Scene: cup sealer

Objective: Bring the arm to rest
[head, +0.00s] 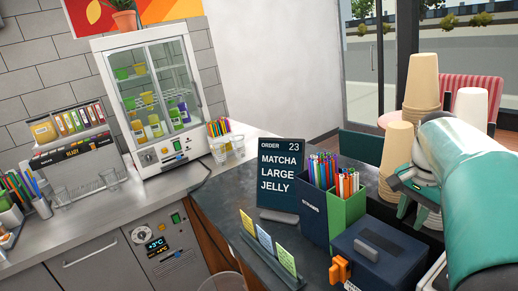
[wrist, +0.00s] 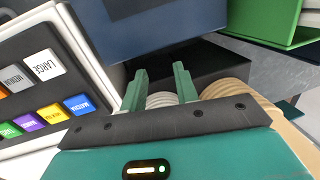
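My teal arm (head: 470,190) reaches in from the right edge of the head view, over the right end of the dark counter. My gripper (head: 411,212) points down there, partly hidden by the arm, beside stacks of paper cups. In the wrist view its two green fingers (wrist: 160,88) stand apart with nothing held between them. Ridged cup stacks (wrist: 228,92) show beyond the fingers; whether they touch cannot be told.
A dark blue box (head: 380,252) with an orange handle stands close to the arm. Straw holders (head: 346,217) and an order sign (head: 281,176) reading matcha, large, jelly stand left of it. A button panel (wrist: 50,85) is left in the wrist view.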

